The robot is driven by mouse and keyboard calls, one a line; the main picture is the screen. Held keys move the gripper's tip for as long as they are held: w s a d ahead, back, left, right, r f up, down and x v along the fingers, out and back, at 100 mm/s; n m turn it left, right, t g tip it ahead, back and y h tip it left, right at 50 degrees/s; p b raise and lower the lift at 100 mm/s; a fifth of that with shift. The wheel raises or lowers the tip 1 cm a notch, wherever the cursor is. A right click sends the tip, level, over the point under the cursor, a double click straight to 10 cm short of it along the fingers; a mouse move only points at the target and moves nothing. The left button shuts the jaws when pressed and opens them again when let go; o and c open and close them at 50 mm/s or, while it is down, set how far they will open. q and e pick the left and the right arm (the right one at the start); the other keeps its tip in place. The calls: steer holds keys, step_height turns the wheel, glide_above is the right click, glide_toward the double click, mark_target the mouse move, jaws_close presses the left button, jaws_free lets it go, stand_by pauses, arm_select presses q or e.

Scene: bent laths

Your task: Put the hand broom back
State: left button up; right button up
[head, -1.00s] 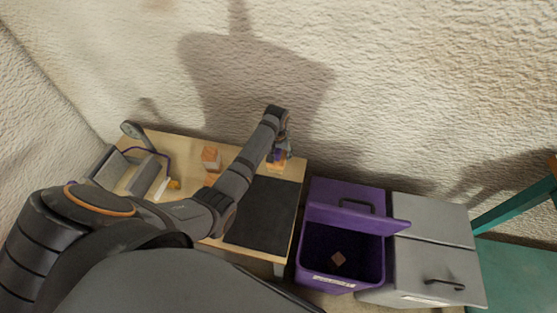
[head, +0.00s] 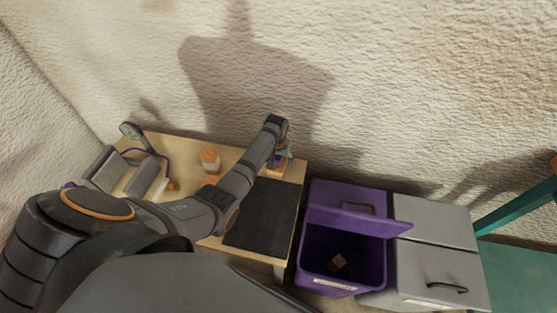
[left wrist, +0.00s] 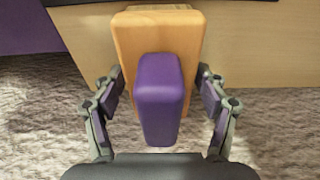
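The hand broom appears to be the purple upright handle (left wrist: 159,95) in front of or on a wooden block (left wrist: 185,35) in the left wrist view. Its bristles cannot be made out. My left gripper (left wrist: 162,98) is open, with one finger on each side of the purple handle and a gap at both sides. In the head view my left gripper (head: 281,153) is low over the far right corner of the wooden table, mostly hiding the block and handle. My right gripper is not in view.
An open purple bin (head: 312,275) and a closed grey bin (head: 430,262) stand to the right.

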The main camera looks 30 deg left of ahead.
arm_select(q)
steer(key=shift+r, duration=0.1)
steer(key=shift+r, duration=0.35)
steer(key=r, duration=0.3)
steer(key=s+r+p, duration=0.1)
steer(key=r, duration=0.3)
steer(key=r+p, duration=0.1)
steer(key=r, duration=0.3)
steer(key=shift+s+d+r, duration=0.15)
steer(key=shift+s+d, duration=0.05)
steer(key=shift+s, duration=0.2)
